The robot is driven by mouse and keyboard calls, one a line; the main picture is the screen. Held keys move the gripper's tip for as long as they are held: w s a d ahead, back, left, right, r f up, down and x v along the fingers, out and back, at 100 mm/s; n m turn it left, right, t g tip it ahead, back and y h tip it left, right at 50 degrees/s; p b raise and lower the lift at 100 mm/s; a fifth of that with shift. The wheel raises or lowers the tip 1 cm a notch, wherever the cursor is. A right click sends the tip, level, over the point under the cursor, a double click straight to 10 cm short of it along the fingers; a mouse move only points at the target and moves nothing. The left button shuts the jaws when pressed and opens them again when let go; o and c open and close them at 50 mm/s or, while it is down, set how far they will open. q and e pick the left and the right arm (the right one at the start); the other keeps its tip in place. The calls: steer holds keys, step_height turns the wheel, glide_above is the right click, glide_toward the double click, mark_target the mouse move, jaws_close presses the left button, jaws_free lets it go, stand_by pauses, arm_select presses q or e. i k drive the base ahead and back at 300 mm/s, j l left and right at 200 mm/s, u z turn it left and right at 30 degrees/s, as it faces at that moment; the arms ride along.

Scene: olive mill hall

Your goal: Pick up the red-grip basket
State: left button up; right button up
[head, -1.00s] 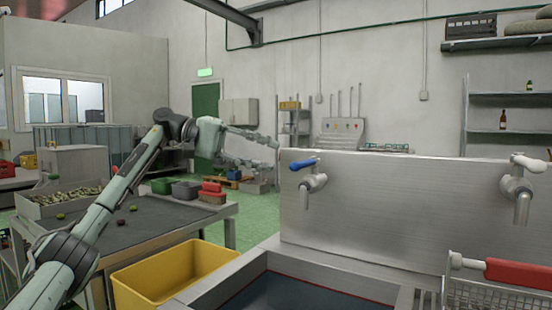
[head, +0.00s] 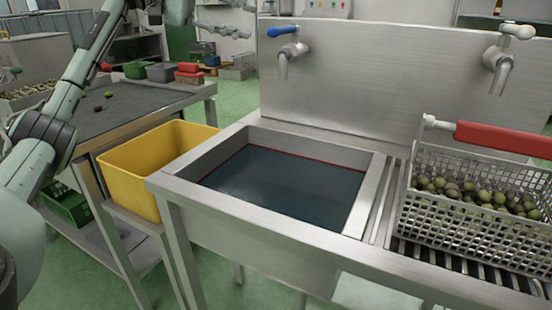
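The red-grip basket (head: 470,215) is a perforated metal basket with a red bar grip (head: 503,139) across its top. It stands upright at the right of the head view on a slatted drain rack (head: 480,266) beside the sink and holds many green and dark olives (head: 480,195). The right end of the basket and grip is cut off by the picture edge. My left gripper (head: 249,22) is at the top of the view, partly cut off, with its fingers apart and empty, far from the basket. My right gripper is not in view.
A steel sink (head: 262,135) with dark water lies left of the basket. A blue-handled tap (head: 287,48) and a white-handled tap (head: 502,62) stick out from the backsplash. A yellow bin (head: 150,170) stands left of the sink, near a dark-topped table (head: 135,105).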

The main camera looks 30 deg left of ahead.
mark_target(509, 236)
steer(key=k, duration=1.5)
